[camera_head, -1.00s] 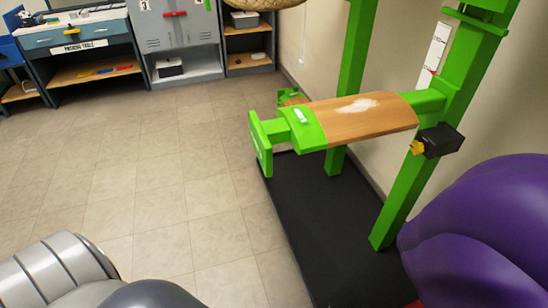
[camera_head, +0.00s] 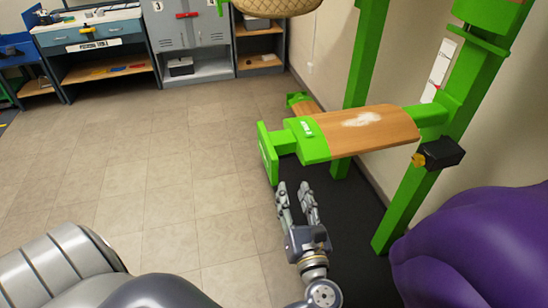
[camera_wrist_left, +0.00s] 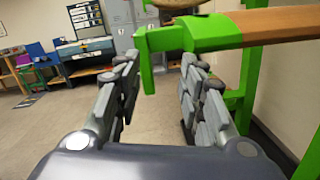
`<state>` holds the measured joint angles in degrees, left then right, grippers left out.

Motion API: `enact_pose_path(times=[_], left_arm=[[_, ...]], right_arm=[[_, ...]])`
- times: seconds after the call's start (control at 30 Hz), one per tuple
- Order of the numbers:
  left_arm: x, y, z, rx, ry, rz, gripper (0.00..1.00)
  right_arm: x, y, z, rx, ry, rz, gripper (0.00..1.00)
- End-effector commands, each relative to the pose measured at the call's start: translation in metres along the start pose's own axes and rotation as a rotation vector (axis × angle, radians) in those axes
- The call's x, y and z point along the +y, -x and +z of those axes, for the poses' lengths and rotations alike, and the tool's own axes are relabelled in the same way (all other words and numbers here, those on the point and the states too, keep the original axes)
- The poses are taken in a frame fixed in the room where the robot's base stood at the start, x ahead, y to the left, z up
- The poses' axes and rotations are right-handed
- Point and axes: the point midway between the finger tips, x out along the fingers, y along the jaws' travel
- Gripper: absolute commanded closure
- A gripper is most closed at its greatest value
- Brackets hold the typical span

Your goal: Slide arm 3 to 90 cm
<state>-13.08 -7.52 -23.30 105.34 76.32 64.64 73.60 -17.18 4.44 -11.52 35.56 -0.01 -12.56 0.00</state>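The arm (camera_head: 375,132) is a wooden board with a green end piece (camera_head: 309,138). It juts left from a green post (camera_head: 430,150). A black block with a yellow knob (camera_head: 419,160) sits where the arm meets the post. A white scale with red marks (camera_head: 440,65) is on the wall side behind the post. My left gripper (camera_head: 295,192) is open and empty, below and in front of the arm's green end. In the left wrist view its fingers (camera_wrist_left: 158,95) are apart, with the green end piece (camera_wrist_left: 190,38) above and beyond them. My right gripper is not in view.
A black base mat (camera_head: 355,245) lies under the rack. A purple rounded object (camera_head: 475,240) fills the lower right. A woven tan item (camera_head: 275,5) hangs above. A blue workbench (camera_head: 95,35) and grey lockers (camera_head: 190,40) stand at the back. The tiled floor at left is clear.

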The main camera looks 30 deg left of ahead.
Motion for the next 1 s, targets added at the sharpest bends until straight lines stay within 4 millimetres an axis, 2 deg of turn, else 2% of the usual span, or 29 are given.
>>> enact_pose_path(times=[0.1, 0.27, 0.7, 0.83, 1.0], left_arm=[[0.017, 0.0, 0.01, 0.064, 0.162, 0.061, 0.63], [0.022, -0.009, 0.011, 0.081, 0.209, 0.08, 0.63], [0.027, -0.086, 0.006, 0.077, 0.202, 0.077, 0.63], [0.028, -0.1, 0.003, 0.078, 0.202, 0.076, 0.63], [0.029, -0.107, 0.001, 0.079, 0.202, 0.077, 0.63]], right_arm=[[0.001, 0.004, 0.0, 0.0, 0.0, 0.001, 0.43], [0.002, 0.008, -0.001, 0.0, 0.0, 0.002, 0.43], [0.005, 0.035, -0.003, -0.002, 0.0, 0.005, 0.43], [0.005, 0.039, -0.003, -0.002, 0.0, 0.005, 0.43], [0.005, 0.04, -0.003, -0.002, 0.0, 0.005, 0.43]])
